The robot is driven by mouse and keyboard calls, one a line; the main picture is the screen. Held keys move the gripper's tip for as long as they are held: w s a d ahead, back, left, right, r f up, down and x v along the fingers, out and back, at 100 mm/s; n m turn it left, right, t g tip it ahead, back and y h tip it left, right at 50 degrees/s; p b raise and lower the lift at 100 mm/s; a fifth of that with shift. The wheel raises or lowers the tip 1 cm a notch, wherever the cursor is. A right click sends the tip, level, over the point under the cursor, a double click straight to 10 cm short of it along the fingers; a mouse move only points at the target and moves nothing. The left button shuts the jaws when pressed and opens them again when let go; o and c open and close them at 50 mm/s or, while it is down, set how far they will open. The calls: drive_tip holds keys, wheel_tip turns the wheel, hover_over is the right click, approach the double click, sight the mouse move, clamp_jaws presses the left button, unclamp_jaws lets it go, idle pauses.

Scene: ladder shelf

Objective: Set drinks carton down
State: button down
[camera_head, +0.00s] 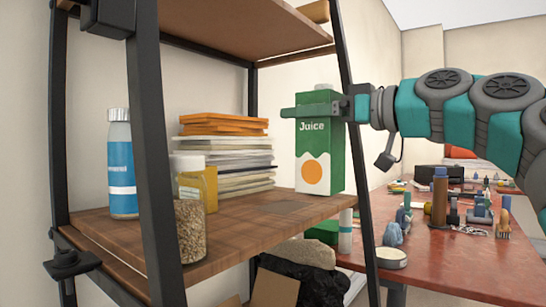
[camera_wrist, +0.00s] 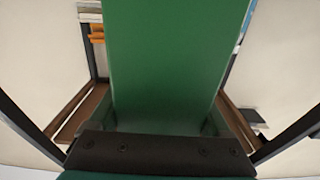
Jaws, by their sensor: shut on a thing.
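The drinks carton (camera_head: 318,165) is green and white with "Juice" and an orange disc on it. It stands upright at the right end of the middle wooden shelf board (camera_head: 255,222). Its base is at or just above the board; I cannot tell whether it touches. My gripper (camera_head: 310,110) reaches in from the right and is shut on the carton's upper part. In the wrist view the green carton (camera_wrist: 178,60) fills the middle between the fingers, hiding much behind it.
A blue bottle (camera_head: 122,165), a yellow-labelled jar (camera_head: 203,185), a jar of grains (camera_head: 190,232) and a stack of papers and books (camera_head: 228,155) occupy the board's left and back. Its front middle is bare. A dark shelf post (camera_head: 357,140) stands right beside the carton. A cluttered red table (camera_head: 450,260) lies right.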

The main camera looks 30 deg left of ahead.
drive_tip(key=w+a+f+p, duration=0.4)
drive_tip(key=w+a, duration=0.5)
drive_tip(key=shift+w+f, duration=0.25)
drive_tip(key=shift+f, duration=0.05)
idle(0.6)
drive_tip(key=shift+f, duration=0.15)
unclamp_jaws()
